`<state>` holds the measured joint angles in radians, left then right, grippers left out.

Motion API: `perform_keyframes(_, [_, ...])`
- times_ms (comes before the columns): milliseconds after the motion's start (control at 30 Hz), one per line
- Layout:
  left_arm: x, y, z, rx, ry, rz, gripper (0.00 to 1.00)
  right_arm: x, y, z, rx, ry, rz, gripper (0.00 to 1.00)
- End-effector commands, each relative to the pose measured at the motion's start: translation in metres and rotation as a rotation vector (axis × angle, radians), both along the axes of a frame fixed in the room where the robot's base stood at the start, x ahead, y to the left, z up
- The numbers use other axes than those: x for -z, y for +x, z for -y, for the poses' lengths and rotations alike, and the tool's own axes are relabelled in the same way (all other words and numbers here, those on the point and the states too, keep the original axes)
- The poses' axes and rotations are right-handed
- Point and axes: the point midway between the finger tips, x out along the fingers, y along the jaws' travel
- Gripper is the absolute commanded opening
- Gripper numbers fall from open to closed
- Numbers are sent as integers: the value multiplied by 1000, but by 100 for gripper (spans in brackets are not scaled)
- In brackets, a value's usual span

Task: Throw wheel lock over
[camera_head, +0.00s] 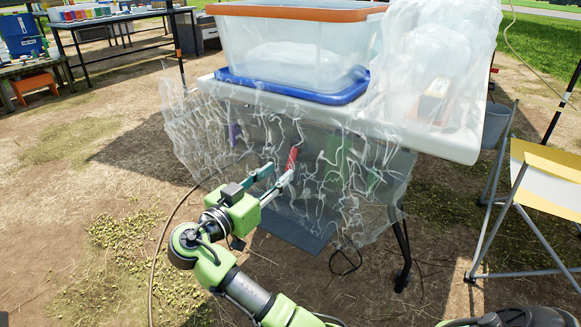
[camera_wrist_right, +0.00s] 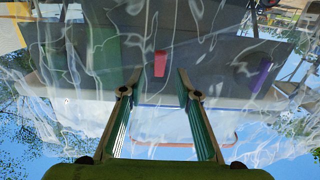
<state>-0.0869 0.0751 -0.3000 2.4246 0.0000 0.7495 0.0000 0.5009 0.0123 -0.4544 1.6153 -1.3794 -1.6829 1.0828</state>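No thing that I can clearly tell as a wheel lock shows. A small red piece (camera_head: 292,158) shows at the clear, wrinkled plastic sheet (camera_head: 205,150) hanging from the table front; I cannot tell whether it is on or behind the sheet. My right gripper (camera_head: 280,171) is open, its two fingers pointing at the sheet just below and left of the red piece. In the right wrist view, the red piece (camera_wrist_right: 160,64) lies straight ahead, centred beyond the gap between the open fingers (camera_wrist_right: 161,72). Nothing is between the fingers. My left gripper is not in view.
A white table (camera_head: 440,141) carries a clear bin (camera_head: 290,45) on a blue tray (camera_head: 300,91). Purple (camera_head: 234,134) and green (camera_head: 338,148) pieces show at the sheet. A yellow-and-white folding chair (camera_head: 548,175) stands at right. Cables lie on the dirt ground.

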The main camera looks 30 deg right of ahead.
Motion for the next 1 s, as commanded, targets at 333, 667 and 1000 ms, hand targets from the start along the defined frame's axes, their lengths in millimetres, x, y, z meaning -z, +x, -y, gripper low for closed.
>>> perform_keyframes(333, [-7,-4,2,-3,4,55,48,1,22,52,0,-1,0,31])
perform_keyframes(667, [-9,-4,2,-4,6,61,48,0,25,60,-2,1,0,31])
perform_keyframes(1000, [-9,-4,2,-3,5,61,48,0,25,60,-1,1,0,0])
